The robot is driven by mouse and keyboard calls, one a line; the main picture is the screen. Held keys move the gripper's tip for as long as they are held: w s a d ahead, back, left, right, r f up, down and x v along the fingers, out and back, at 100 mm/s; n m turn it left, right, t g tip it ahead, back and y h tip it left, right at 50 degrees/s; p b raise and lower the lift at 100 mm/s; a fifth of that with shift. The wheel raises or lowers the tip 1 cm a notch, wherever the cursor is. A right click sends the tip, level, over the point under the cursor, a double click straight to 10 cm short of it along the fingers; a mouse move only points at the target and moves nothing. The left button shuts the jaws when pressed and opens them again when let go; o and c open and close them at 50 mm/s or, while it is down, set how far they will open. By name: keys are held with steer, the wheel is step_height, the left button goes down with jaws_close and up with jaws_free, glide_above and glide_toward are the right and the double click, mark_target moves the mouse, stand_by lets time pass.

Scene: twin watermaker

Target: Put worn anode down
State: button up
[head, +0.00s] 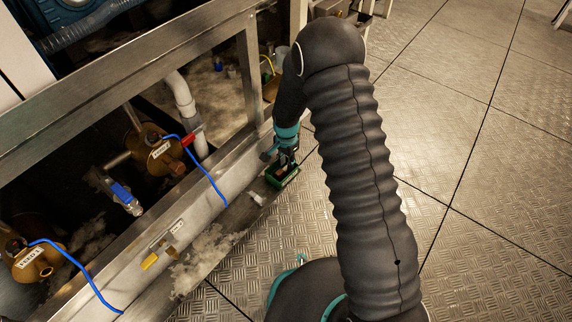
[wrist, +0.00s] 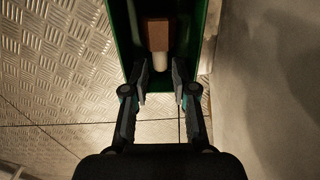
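A green open-topped bin (head: 288,181) stands on the floor beside the skid's lower rail. In the wrist view its green wall (wrist: 208,40) runs up both sides of a small part, apparently the worn anode, with a brown block (wrist: 156,27) and a short pale stub (wrist: 159,62). The part appears to be inside the bin. My gripper (wrist: 157,78) is open, with its fingers apart on either side of the stub. I see a gap between each finger and the stub. In the head view my gripper (head: 285,158) reaches down at the bin, and its fingertips are hard to make out.
The metal skid frame (head: 130,70) stands at the left. Brass-coloured housings (head: 152,150) with blue cables (head: 212,180) are inside it. A yellow-handled item (head: 150,262) lies on the lower rail. The tread-plate floor (head: 480,150) is clear at the right.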

steer(key=s+d+r+n+t, duration=0.1)
steer(key=s+d+r, duration=0.2)
steer(key=r, duration=0.8)
steer(key=s+d+r+n+t+p, duration=0.1)
steer(key=s+d+r, duration=0.2)
steer(key=r, duration=0.8)
steer(key=s+d+r+n+t, duration=0.1)
steer(key=s+d+r+n, duration=0.15)
steer(key=r, duration=0.75)
steer(key=s+d+r+n+t, duration=0.1)
steer(key=s+d+r, duration=0.1)
steer(key=s, duration=0.5)
steer(key=s+d+r+n, duration=0.1)
steer(key=s+d+r, duration=0.1)
steer(key=s+r, duration=0.2)
steer(key=s+d+r+n+t, duration=0.1)
steer(key=s+d+r+n, duration=0.1)
steer(key=s, duration=0.8)
steer(key=shift+s+d+r+t, duration=0.2)
steer(key=shift+r+t, duration=0.1)
steer(key=shift+r, duration=0.4)
